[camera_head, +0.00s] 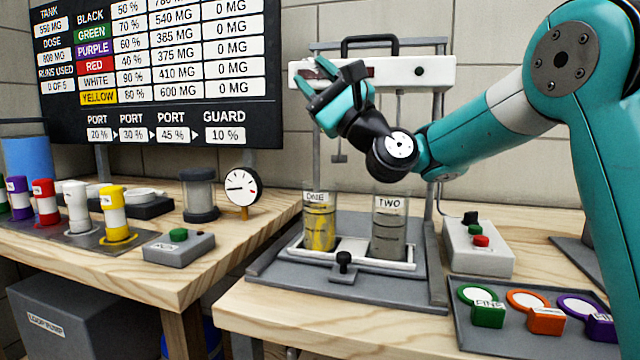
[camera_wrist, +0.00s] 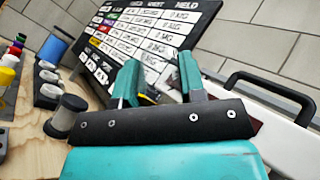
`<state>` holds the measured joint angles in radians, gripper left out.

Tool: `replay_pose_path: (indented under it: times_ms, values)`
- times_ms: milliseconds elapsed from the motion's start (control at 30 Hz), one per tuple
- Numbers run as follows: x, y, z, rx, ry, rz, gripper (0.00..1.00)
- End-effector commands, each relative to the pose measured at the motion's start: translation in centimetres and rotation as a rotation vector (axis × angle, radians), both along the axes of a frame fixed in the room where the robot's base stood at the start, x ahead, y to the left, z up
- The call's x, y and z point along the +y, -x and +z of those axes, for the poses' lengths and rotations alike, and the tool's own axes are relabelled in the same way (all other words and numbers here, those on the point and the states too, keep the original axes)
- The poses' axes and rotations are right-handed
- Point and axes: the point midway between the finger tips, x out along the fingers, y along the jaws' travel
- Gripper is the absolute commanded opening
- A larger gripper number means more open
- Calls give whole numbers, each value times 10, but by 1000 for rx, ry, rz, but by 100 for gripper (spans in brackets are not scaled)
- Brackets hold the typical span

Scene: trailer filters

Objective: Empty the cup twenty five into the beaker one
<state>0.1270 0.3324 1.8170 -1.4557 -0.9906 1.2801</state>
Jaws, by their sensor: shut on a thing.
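Beaker one (camera_head: 319,225), a clear glass labelled ONE with yellow contents, stands on the left of the white tray of the stand. My gripper (camera_head: 325,85) is above it, tilted up and to the left, in front of the stand's white head. In the wrist view my gripper's fingers (camera_wrist: 155,82) point away toward the board. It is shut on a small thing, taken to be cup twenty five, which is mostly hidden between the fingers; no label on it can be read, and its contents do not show.
Beaker two (camera_head: 389,230), with grey contents, stands right of beaker one. The stand's white head (camera_head: 430,72) and posts are close to my gripper. A tray (camera_head: 480,335) of coloured tagged items is at right. Coloured canisters (camera_head: 77,208) and a dial (camera_head: 241,187) are on the left bench.

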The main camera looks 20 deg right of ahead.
Motion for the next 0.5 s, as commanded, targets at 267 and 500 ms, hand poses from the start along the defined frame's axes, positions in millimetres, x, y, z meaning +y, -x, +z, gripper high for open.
replay_pose_path:
  times_ms: [267,500]
  values:
    - [0,0,0,0,0,0,14]
    - [3,-6,-20,186,142,0,14]
